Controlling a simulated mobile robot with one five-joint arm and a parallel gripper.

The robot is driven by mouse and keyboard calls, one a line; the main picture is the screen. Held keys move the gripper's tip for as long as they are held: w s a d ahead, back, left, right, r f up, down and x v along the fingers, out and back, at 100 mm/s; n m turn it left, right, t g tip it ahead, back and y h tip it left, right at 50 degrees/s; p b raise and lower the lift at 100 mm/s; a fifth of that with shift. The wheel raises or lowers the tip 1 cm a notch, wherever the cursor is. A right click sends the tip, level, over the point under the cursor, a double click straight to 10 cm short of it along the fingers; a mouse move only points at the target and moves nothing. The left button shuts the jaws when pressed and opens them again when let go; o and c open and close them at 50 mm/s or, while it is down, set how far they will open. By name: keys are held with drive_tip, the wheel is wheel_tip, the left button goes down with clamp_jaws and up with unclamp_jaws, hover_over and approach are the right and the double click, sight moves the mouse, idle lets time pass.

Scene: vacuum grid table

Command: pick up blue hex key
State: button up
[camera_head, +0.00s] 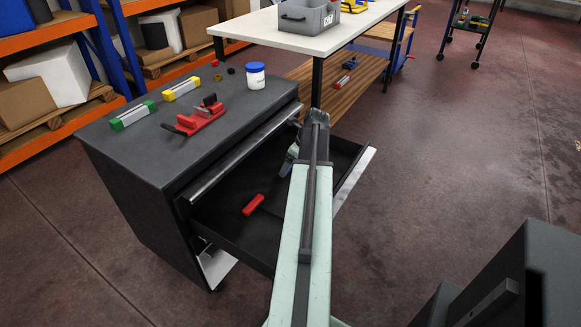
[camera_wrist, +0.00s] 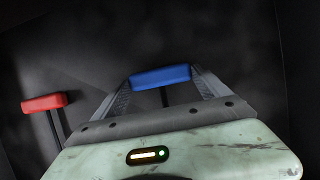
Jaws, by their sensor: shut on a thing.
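The blue hex key (camera_wrist: 160,77) shows in the wrist view as a blue handle with a dark shaft running down from it. My gripper (camera_wrist: 158,84) has its two fingers on either side of the blue handle and is shut on it. In the head view my arm reaches over the open drawer and hides most of the gripper and the blue hex key. A red hex key (camera_wrist: 44,103) lies to the left of my gripper on the drawer floor, with a dark shaft; it also shows in the head view (camera_head: 253,205).
The open drawer (camera_head: 228,221) has raised walls around my gripper. The cabinet top (camera_head: 150,153) holds a red tool (camera_head: 193,121), two levels (camera_head: 133,115) and a white jar (camera_head: 255,76). A white table (camera_head: 280,35) stands behind. Open floor lies to the right.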

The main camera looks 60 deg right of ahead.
wheel_tip(320, 180, up, 10)
drive_tip(key=p, duration=1)
drive_tip(key=shift+r, duration=0.15)
